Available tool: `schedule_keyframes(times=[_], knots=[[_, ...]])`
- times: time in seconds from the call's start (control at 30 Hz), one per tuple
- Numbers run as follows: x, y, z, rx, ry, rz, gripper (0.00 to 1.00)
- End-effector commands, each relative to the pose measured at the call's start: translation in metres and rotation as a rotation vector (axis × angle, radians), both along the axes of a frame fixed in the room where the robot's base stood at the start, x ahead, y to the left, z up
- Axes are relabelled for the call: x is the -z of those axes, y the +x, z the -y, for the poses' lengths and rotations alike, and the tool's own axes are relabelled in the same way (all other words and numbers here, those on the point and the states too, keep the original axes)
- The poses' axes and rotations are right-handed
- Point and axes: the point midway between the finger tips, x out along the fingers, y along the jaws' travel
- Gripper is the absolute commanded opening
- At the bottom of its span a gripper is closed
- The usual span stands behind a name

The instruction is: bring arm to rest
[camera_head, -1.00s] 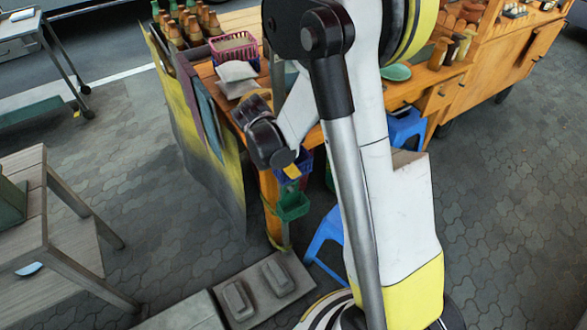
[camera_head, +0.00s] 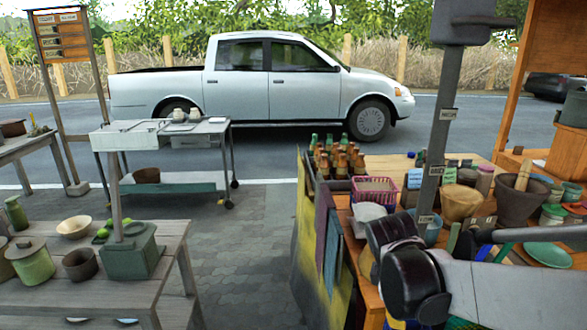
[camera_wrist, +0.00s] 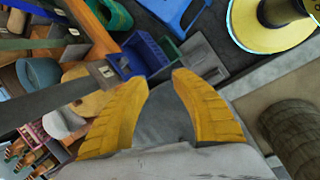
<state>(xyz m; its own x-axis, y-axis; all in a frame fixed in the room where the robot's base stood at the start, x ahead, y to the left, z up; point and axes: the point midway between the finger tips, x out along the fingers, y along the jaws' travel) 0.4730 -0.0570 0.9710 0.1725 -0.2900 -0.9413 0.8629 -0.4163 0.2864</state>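My gripper (camera_wrist: 160,95) shows in the wrist view as two yellow ribbed fingers. They stand apart with nothing between them. Beyond them I see a blue basket (camera_wrist: 145,52) and the dark paving. In the head view my arm reaches in from the lower right, with its dark wrist joint in front of the wooden stall. The fingers themselves are hidden in that view, apart from a small bit of yellow low under the wrist.
The stall counter (camera_head: 398,162) carries bottles, a pink basket (camera_head: 374,192), a clay mortar (camera_head: 461,202) and a green plate (camera_head: 548,254). A grey post (camera_head: 437,130) rises close to my wrist. A wooden table (camera_head: 165,262) stands at left; paving between is clear.

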Motion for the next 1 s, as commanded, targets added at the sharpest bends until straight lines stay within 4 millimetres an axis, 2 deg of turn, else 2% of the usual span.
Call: schedule_keyframes(times=[0.03, 0.2, 0.4, 0.5, 0.7, 1.0], knots=[[-0.011, -0.014, -0.004, 0.073, 0.045, 0.061, 0.31], [-0.04, -0.052, -0.023, 0.368, 0.24, 0.272, 0.31], [-0.055, -0.09, -0.044, 0.698, 0.492, 0.458, 0.31], [-0.057, -0.102, -0.051, 0.818, 0.59, 0.511, 0.31], [-0.059, -0.111, -0.056, 0.931, 0.682, 0.553, 0.31], [-0.059, -0.112, -0.057, 0.937, 0.686, 0.555, 0.31]])
